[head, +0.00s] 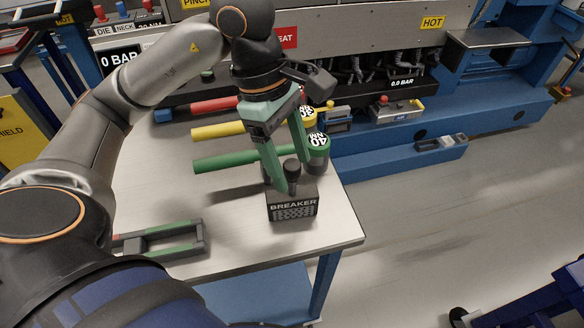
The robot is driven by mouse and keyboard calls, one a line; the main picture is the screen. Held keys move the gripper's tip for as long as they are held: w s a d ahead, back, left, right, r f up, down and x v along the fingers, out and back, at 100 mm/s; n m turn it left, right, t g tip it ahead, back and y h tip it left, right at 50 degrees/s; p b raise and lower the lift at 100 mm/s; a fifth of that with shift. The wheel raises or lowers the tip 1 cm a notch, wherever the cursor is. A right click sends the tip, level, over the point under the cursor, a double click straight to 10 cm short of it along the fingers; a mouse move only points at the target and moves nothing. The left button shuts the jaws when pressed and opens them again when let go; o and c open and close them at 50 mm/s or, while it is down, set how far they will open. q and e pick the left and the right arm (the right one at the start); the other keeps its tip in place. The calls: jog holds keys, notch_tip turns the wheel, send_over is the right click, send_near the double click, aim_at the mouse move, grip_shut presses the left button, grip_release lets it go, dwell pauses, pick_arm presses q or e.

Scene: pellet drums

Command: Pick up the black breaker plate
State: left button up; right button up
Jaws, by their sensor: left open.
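The black block (292,208) marked BREAKER, with a dotted panel on its front, sits on the light table near its right front corner. A black knob (291,172) stands up from its top. I cannot tell whether the knob and block are one piece. My left gripper (292,178) points down from above with its green fingers open. One fingertip is left of the knob, and the other finger is behind it and to its right. I cannot tell whether either touches it. My right gripper is not in view.
Red (212,104), yellow (222,130) and green (235,159) bars lie behind the block, the green one close to my gripper. A grey-and-green frame-like item (165,240) lies at the table's front left. The blue machine (400,140) stands behind. The tabletop's middle is clear.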

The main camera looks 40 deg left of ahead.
pick_arm(q)
jog(key=shift+d+f, duration=0.2)
jog(key=shift+f, duration=0.35)
grip_shut()
jog(key=shift+r, duration=0.1)
dwell(0.9)
